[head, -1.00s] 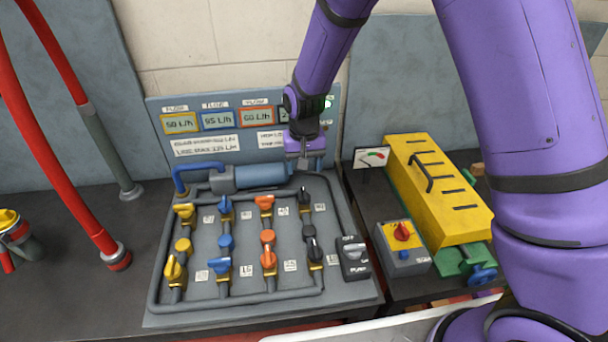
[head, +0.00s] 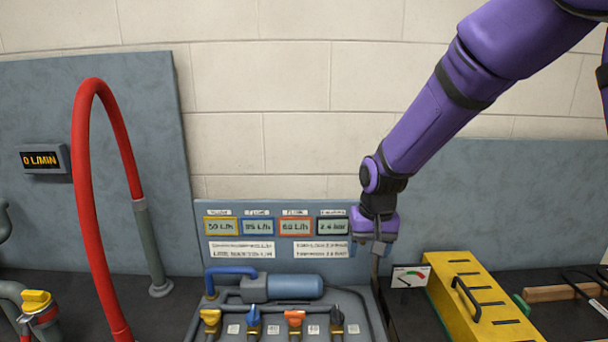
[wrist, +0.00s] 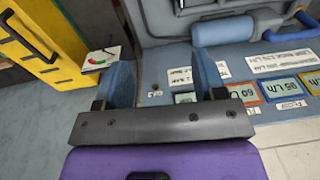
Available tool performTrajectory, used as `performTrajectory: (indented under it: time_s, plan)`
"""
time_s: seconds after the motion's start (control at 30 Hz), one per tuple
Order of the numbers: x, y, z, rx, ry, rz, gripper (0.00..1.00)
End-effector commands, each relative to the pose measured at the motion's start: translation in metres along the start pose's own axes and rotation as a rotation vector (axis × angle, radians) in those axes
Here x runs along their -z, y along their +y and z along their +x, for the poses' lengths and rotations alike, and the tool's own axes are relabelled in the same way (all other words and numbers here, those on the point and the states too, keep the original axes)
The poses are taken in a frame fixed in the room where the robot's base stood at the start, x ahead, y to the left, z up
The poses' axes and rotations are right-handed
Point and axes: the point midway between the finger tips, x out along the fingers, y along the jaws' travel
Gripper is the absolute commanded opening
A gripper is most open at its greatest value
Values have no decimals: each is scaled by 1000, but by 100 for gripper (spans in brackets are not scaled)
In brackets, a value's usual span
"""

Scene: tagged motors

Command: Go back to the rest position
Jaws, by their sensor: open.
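My gripper (head: 374,250) hangs in front of the right end of the grey display panel (head: 345,210) in the head view, under my purple arm. In the wrist view its two blue fingers (wrist: 168,82) stand wide apart with nothing between them. The panel's display row shows beyond the fingers in the wrist view, with an orange-framed display (wrist: 246,92) to the right of the right finger. I cannot tell whether the gripper touches the panel.
A valve board with several coloured handles, one blue (head: 254,317), lies below the panel. A yellow slotted box (head: 475,300) and a small gauge (head: 409,276) stand to the right. A red hose (head: 82,170) arches at left. The wall above is clear.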

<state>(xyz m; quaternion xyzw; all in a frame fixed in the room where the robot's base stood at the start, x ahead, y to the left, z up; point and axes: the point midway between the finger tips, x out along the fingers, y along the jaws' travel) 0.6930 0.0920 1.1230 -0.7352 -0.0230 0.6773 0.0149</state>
Motion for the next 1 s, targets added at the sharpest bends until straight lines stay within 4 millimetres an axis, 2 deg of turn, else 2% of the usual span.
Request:
performTrajectory:
  time_s: [0.03,0.2,0.5,0.8,1.0]
  plan:
    - [-5,9,-20,9,20,3,64]
    - [-27,35,-71,23,69,2,64]
    - [-80,79,-144,31,162,1,64]
    - [-148,115,-194,13,258,0,64]
    - [-196,132,-213,-12,319,0,64]
